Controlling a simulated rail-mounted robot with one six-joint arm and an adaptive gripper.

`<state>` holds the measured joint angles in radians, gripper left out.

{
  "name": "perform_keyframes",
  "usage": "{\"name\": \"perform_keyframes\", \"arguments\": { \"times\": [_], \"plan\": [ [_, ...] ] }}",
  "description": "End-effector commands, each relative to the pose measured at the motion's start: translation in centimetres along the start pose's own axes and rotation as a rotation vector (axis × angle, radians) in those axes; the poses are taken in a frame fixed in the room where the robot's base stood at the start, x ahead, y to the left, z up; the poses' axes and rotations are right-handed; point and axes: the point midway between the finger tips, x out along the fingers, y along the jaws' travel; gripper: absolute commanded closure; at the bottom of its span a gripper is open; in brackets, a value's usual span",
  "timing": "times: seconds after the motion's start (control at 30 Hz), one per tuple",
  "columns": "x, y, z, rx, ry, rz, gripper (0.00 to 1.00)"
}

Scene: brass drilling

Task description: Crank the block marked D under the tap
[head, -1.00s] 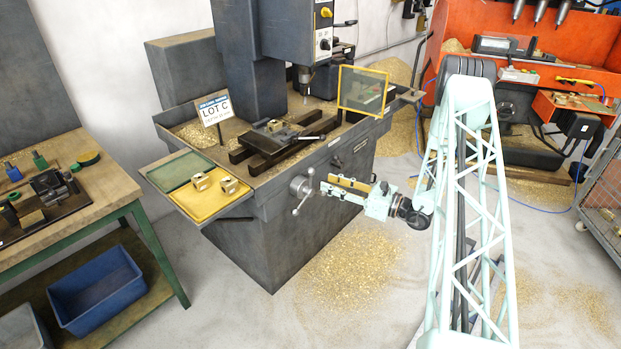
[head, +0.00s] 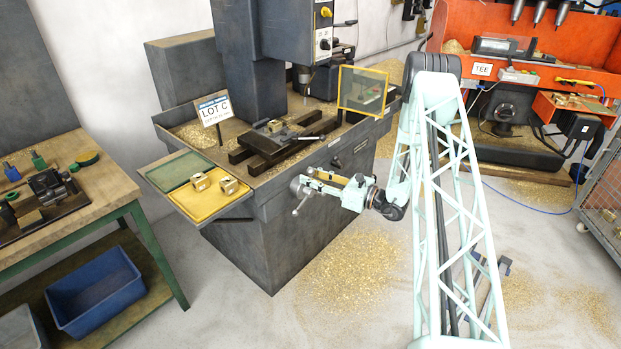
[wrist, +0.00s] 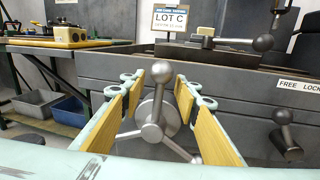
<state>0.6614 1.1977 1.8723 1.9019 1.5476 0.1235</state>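My gripper (head: 306,181) is at the front of the drilling machine, over the crank wheel. In the wrist view its two padded fingers (wrist: 162,86) are apart, on either side of the steel crank (wrist: 154,132). One ball-ended spoke of the crank stands up between the fingers; another reaches down right. I see no clear contact. A brass block (head: 276,126) sits in the vise (head: 268,141) on the machine table, left of the spindle (head: 304,76). Two more brass blocks, a left one (head: 200,181) and a right one (head: 228,185), rest on the yellow tray (head: 207,207). Their markings are too small to read.
A LOT C sign (head: 214,110) stands behind the tray. A yellow-framed guard (head: 362,91) is right of the spindle. In the wrist view, another ball-ended lever (wrist: 284,130) is at right. A workbench (head: 108,188) stands at left. Brass chips cover the floor.

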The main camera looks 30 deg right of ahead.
Motion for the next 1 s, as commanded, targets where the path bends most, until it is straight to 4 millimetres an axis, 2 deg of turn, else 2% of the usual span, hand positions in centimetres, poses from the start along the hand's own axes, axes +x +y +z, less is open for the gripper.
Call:
{"name": "perform_keyframes", "arguments": {
  "times": [0.3, 0.63, 1.0],
  "plan": [
    [0.13, 0.01, 0.02, 0.000, 0.000, 0.000, 0.71],
    [0.12, 0.02, 0.01, 0.000, 0.000, 0.001, 1.00],
    [-0.50, -0.69, 0.04, 0.009, -0.003, -0.008, 1.00]
  ]
}}
